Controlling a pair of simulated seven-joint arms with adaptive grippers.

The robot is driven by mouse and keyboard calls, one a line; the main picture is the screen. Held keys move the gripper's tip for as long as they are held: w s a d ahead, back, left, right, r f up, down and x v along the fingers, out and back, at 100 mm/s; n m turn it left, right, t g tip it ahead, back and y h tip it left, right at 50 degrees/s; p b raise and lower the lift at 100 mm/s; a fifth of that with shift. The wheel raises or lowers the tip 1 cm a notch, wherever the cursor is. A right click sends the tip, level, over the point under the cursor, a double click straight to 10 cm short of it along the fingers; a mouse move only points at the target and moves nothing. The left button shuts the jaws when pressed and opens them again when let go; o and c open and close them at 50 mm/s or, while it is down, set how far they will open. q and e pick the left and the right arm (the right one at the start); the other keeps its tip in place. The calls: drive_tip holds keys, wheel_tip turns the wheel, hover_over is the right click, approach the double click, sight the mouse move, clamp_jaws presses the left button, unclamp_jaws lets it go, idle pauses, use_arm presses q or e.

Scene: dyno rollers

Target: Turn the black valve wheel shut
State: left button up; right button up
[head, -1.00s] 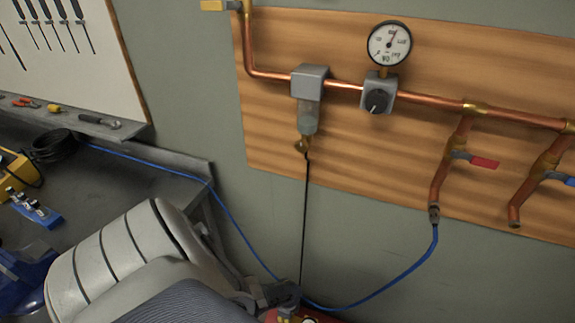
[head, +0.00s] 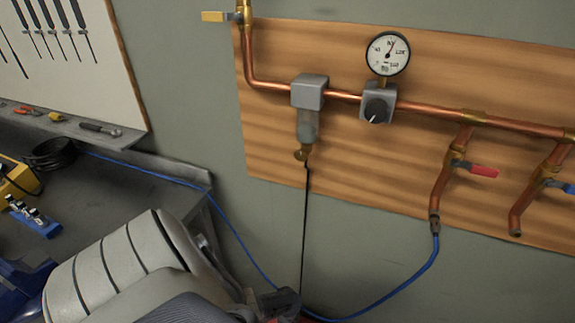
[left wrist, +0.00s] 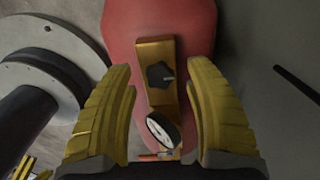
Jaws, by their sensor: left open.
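A small black lobed knob (left wrist: 160,76), which looks like the valve wheel, sits on a brass block (left wrist: 154,50) over a red rounded tank (left wrist: 118,28) in the left wrist view. My left gripper (left wrist: 163,70) is open, with one yellow finger on each side of the knob and a gap to each. A round gauge (left wrist: 160,131) shows between the fingers, nearer the palm. In the head view my left arm reaches to the bottom edge, where its fingers and the knob are out of sight. My right gripper is in neither view.
A wooden board (head: 345,185) carries copper pipes, a pressure gauge (head: 388,53) and a grey regulator with a black dial (head: 377,110). A blue hose (head: 385,291) and a thin black line (head: 305,225) hang near my arm. A workbench (head: 105,200) stands at left.

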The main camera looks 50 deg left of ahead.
use_arm(q)
wheel_tip(320, 180, up, 12)
drive_tip(key=shift+f, duration=0.25)
idle(0.7)
idle(0.4)
